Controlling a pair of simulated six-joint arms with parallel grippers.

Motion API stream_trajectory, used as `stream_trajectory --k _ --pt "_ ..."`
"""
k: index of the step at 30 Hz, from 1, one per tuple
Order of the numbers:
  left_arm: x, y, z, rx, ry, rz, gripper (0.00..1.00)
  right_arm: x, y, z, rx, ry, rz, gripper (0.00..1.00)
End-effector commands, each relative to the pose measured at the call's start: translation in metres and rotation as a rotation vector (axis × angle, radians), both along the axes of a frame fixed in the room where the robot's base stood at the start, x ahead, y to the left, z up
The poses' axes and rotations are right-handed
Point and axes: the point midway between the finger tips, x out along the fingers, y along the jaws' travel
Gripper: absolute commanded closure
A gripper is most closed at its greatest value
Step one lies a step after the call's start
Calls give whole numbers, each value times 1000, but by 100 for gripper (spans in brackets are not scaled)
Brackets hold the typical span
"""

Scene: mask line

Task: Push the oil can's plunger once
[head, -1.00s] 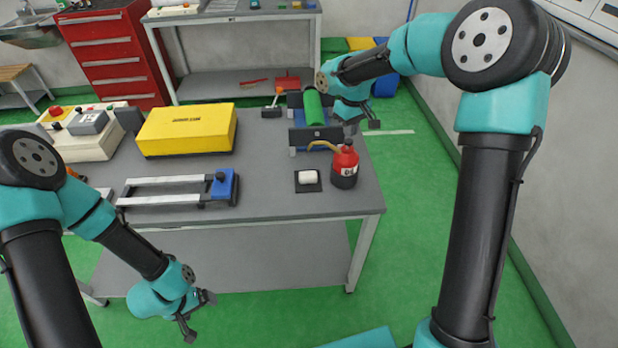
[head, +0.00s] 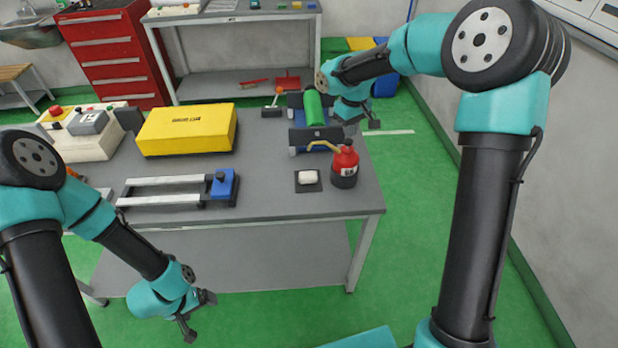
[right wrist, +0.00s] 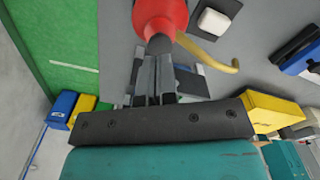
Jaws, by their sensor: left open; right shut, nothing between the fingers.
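The red oil can (head: 345,166) with a dark base and a yellow spout (head: 324,146) stands upright near the table's right edge. In the right wrist view the can (right wrist: 160,14) is just beyond my right fingertips, with a dark round plunger top (right wrist: 159,44) by them. My right gripper (right wrist: 157,62) is shut and empty. I cannot tell whether it touches the plunger. In the head view my right gripper (head: 372,124) is behind and above the can. My left gripper (head: 197,315) is open and empty, low in front of the table.
A white block (head: 309,177) lies on a dark pad left of the can. A green roller (head: 315,108) in a blue-and-black frame stands behind. A yellow case (head: 187,129) and a metal-railed fixture (head: 165,190) are farther left. The table's front right corner is clear.

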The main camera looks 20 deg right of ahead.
Motion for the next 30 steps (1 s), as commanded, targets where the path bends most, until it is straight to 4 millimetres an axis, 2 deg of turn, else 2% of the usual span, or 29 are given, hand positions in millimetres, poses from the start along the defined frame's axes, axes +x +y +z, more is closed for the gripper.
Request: stream_trajectory --k 16,30 --pt "0 0 0 0 0 0 9 0 0 -1 0 0 0 100" --pt "0 0 0 0 0 0 9 0 0 -13 0 1 0 100"
